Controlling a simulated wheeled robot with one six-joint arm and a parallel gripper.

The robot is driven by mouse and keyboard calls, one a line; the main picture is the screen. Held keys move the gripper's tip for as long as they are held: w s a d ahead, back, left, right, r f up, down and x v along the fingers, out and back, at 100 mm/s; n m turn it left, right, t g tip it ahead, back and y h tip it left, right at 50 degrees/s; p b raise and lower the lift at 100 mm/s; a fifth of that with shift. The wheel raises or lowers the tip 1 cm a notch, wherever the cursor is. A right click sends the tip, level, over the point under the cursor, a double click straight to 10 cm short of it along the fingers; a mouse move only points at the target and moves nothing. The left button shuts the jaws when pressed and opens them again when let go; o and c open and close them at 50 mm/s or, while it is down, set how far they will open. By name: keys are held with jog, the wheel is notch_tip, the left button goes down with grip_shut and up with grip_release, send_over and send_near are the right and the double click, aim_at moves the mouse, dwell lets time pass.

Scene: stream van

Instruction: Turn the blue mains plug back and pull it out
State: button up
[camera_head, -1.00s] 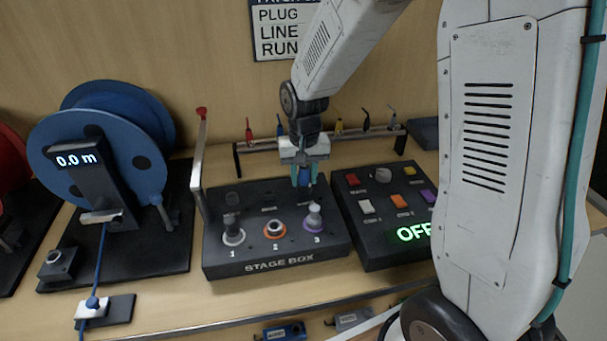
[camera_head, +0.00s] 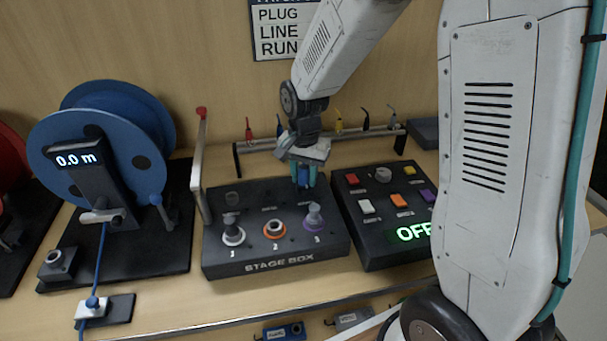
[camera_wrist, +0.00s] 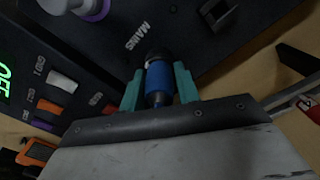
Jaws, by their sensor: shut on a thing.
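The blue mains plug (camera_wrist: 159,84) stands at the back right of the black stage box (camera_head: 225,261), its nose at a dark socket near the MAINS label in the wrist view. My gripper (camera_head: 304,178) is shut on the plug, with a teal finger on each side of it; it also shows in the wrist view (camera_wrist: 159,88). In the head view the plug (camera_head: 304,175) is mostly hidden between the fingers. I cannot tell how deep it sits in the socket.
A control panel (camera_head: 371,253) reading OFF lies right of the stage box. A grey lever with a red tip (camera_head: 199,150) stands at its left. A rail (camera_head: 355,134) with coloured hooks runs behind. A blue cable reel (camera_head: 95,150) stands at left.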

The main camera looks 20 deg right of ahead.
jog(key=shift+m, duration=0.3)
jog(key=shift+m, duration=1.2)
jog(key=shift+r, duration=1.65)
jog(key=shift+r, duration=1.45)
jog(key=shift+s, duration=0.1)
